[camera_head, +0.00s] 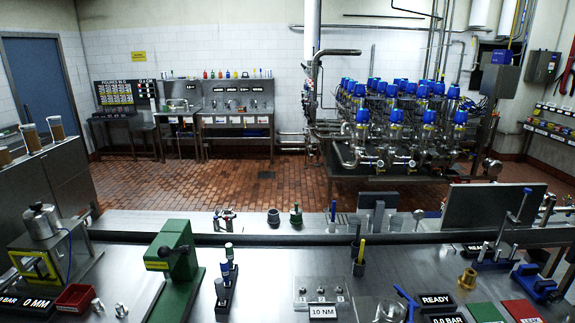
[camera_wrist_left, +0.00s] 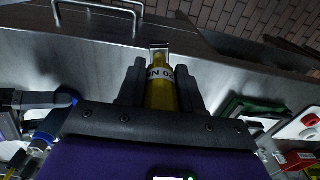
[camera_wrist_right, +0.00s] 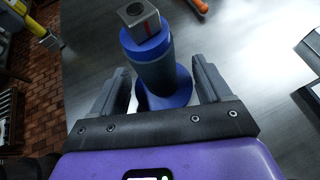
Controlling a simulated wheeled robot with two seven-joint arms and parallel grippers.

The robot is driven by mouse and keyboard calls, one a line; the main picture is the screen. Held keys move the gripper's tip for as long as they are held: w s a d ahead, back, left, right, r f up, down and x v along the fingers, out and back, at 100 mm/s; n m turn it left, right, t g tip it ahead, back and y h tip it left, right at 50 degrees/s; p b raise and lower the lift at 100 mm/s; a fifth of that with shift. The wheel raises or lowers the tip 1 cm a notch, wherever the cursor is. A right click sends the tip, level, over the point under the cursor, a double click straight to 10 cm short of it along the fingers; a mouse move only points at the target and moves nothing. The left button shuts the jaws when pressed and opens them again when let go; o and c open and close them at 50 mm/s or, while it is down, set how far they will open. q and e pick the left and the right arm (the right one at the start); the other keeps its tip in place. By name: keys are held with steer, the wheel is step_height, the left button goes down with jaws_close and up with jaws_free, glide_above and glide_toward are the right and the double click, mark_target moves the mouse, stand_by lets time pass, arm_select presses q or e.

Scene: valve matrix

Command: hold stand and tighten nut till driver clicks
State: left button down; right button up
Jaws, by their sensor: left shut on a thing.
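My left gripper (camera_wrist_left: 160,85) is shut on a yellow driver (camera_wrist_left: 162,95) whose white label appears to read 20 NM, seen upside down. The driver's metal end points away from the gripper, close to a steel edge. My right gripper (camera_wrist_right: 155,85) has its fingers on both sides of a blue stand (camera_wrist_right: 155,75), with a gap visible at each side. The stand has a round blue base and a square metal piece with a hole and a red mark (camera_wrist_right: 140,20) on top. Neither gripper shows in the head view. I cannot make out a separate nut.
In the head view, a steel bench holds a green press (camera_head: 175,262), a plate with a 10 NM sign (camera_head: 322,311), a cup with a yellow tool (camera_head: 358,268), a READY display (camera_head: 437,300) and blue fixtures (camera_head: 535,281). An orange-handled tool (camera_wrist_right: 187,4) lies beyond the blue stand.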

steer(key=c, duration=0.9)
arm_select(q)
steer(key=w+d+r, duration=1.5)
steer(key=d+r, duration=0.2)
steer(key=shift+w+d, duration=0.15)
steer(key=shift+d, duration=0.2)
